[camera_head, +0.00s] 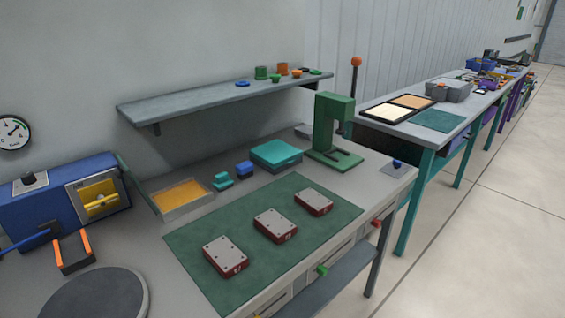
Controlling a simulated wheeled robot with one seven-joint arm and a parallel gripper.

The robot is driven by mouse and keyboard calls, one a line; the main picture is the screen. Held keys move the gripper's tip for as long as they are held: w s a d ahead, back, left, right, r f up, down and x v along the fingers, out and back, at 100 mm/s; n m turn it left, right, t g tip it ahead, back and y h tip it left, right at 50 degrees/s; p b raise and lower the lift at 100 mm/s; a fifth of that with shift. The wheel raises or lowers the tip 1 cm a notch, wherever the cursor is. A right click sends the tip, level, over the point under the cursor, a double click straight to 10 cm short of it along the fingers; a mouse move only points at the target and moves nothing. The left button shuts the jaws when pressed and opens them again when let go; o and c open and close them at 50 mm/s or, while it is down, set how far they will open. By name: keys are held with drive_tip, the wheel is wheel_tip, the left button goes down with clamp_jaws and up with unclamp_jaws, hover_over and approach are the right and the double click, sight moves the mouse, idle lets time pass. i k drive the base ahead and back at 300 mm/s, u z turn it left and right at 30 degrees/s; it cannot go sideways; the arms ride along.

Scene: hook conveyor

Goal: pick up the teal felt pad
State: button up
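A flat, dark teal sheet (437,121) that looks like the felt pad lies on the front right part of the grey table beyond the near bench. Two shallow trays, one with cream contents (386,112) and one with tan contents (412,101), lie to its left and behind it. A thicker teal case (276,154) and small teal pieces (222,182) sit on the near bench. My gripper is not in view.
A green press (333,130) stands at the near bench's far end. A large green mat (190,245) carries three red-sided metal blocks (275,225). A wall shelf (205,101) overhangs the bench. A grey case (449,90) stands behind the sheet. Open floor (480,235) lies at right.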

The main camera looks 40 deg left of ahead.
sight(222, 182)
drive_tip(key=u, duration=0.45)
drive_tip(key=i, duration=1.1)
drive_tip(key=u, duration=1.6)
drive_tip(key=i, duration=0.65)
drive_tip(key=u, duration=0.65)
